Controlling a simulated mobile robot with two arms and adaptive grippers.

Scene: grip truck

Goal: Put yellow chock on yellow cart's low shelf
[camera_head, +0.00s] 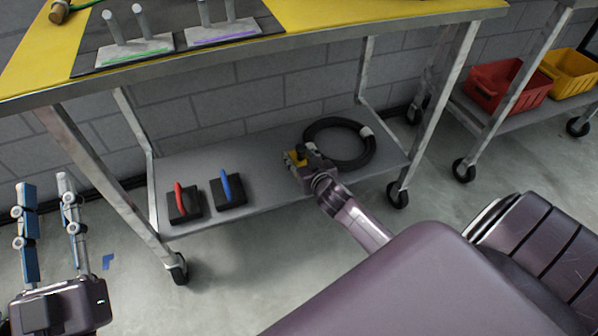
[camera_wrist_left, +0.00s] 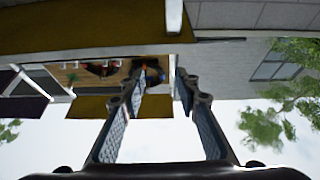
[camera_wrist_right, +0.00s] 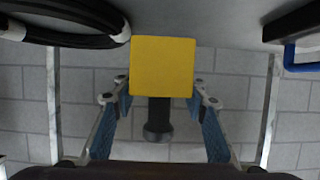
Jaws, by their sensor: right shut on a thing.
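The yellow chock (camera_head: 293,158) is at the low shelf (camera_head: 255,160) of the yellow-topped cart, mostly hidden by my right gripper (camera_head: 308,160). In the right wrist view the chock (camera_wrist_right: 162,66) shows as a yellow block with a black handle (camera_wrist_right: 158,118) between my fingers. My right gripper is shut on it; I cannot tell whether it touches the shelf. My left gripper (camera_head: 45,185) is open and empty, off the cart's left side. Its spread fingers also show in the left wrist view (camera_wrist_left: 158,85).
A black block with a red handle (camera_head: 183,203) and one with a blue handle (camera_head: 228,190) stand on the shelf's left part. A coiled black hose (camera_head: 340,142) lies right of the chock. Cart legs (camera_head: 435,110) flank the shelf. Red (camera_head: 508,88) and yellow bins (camera_head: 574,72) sit further right.

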